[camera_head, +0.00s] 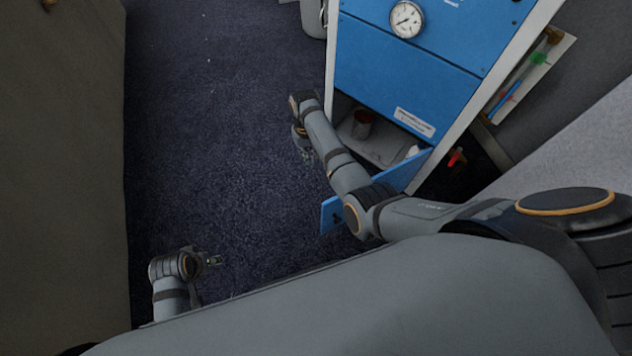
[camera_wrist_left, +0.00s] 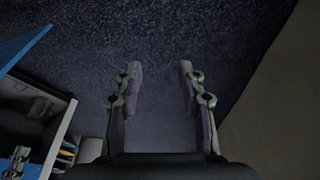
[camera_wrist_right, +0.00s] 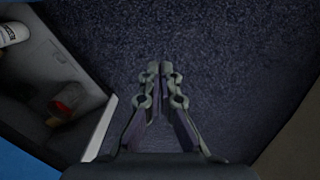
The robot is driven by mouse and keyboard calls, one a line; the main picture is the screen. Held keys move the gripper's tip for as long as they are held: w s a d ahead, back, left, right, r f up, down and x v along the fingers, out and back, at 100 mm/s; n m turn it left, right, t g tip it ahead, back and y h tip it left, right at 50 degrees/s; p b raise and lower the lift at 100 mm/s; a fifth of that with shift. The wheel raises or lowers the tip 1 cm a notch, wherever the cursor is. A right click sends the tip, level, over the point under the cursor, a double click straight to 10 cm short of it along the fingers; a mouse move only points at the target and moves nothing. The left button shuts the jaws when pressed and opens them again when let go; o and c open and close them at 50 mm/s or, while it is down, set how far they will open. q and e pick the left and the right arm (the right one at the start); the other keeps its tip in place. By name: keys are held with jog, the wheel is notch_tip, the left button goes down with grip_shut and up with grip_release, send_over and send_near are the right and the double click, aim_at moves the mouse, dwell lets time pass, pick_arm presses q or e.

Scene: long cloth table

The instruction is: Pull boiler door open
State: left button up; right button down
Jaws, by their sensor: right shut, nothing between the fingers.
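The blue boiler (camera_head: 405,65) stands at upper right in the head view. Its lower door (camera_head: 333,214) is swung outward, partly hidden behind my right arm, and the compartment behind it is exposed. The door's blue edge also shows at upper left in the left wrist view (camera_wrist_left: 20,48). My right gripper (camera_head: 304,152) is at the compartment's left side, beyond the door. In the right wrist view its fingers (camera_wrist_right: 160,68) are shut and empty over the floor, beside the compartment wall. My left gripper (camera_head: 214,261) is low over the carpet, left of the door; its fingers (camera_wrist_left: 160,68) are apart and empty.
The compartment holds a red can (camera_wrist_right: 68,98) and a white bottle (camera_wrist_right: 12,34). A pressure gauge (camera_head: 406,19) sits on the upper blue panel. A brown-grey surface (camera_head: 60,170) runs along the left. The dark carpet (camera_head: 220,120) between is clear.

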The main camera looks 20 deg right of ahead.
pick_arm(q)
jog(key=shift+h, duration=0.3)
jog(key=s+r+b, duration=0.1)
jog(key=s+d+r+b, duration=0.1)
jog(key=r+b, duration=0.1)
jog(key=shift+s+d, duration=0.35)
jog(key=shift+s, duration=0.05)
pick_arm(e)
jog(key=s+f+g, duration=0.1)
jog(key=s+f, duration=0.6)
jog(key=s, duration=0.1)
jog(key=shift+a+f+g, duration=0.15)
jog(key=shift+f+g, duration=0.15)
jog(key=shift+f, duration=0.1)
pick_arm(q)
jog(key=shift+r, duration=0.1)
